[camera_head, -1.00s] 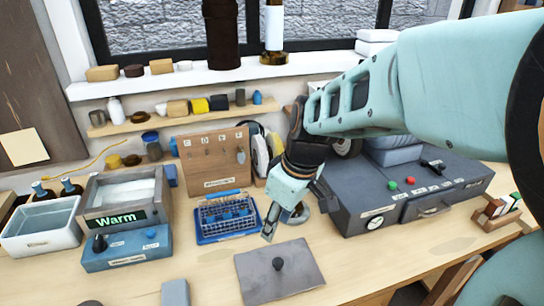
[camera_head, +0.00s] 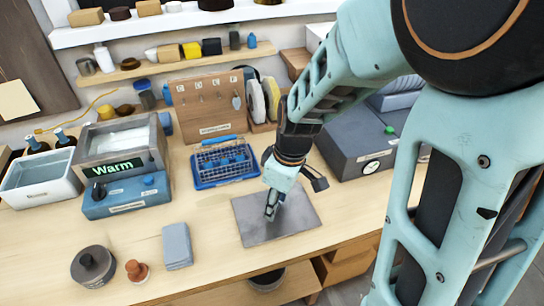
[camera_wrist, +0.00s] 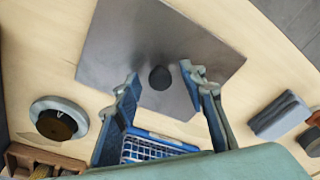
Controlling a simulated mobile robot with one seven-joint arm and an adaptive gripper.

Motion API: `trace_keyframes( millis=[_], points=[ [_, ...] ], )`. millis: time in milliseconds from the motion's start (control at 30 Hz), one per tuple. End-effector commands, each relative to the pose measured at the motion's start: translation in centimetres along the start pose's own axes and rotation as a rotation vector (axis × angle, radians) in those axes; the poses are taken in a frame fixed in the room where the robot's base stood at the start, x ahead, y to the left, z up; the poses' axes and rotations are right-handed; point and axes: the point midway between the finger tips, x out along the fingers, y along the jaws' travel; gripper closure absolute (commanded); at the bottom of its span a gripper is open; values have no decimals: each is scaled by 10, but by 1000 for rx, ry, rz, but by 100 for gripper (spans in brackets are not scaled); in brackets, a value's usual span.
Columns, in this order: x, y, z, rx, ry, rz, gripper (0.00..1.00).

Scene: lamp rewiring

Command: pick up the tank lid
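The tank lid (camera_head: 298,214) is a flat grey plate with a dark round knob, lying on the bench at the front, right of centre. In the wrist view the lid (camera_wrist: 200,38) fills the upper middle, with its knob (camera_wrist: 160,78) between my two fingers. My gripper (camera_head: 271,208) points down over the lid and hides the knob in the head view. In the wrist view my gripper (camera_wrist: 160,80) is open, with a visible gap on both sides of the knob. The warm tank (camera_head: 115,139) stands at the left back.
A blue wire basket (camera_head: 222,164) sits just behind the lid. A grey block (camera_head: 177,246), a dark round piece (camera_head: 92,265) and a brown knobbed piece (camera_head: 137,271) stand to the left. A dark control box (camera_head: 350,145) is at the right back. Bare bench surrounds the lid.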

Motion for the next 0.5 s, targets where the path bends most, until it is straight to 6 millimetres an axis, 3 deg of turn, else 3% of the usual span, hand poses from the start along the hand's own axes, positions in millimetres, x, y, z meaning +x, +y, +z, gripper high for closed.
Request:
trace_keyframes(
  millis=[300, 500],
  points=[
    [5, 0, 0, 0, 1, 1, 63],
    [5, 0, 0, 0, 1, 1, 85]
  ],
)
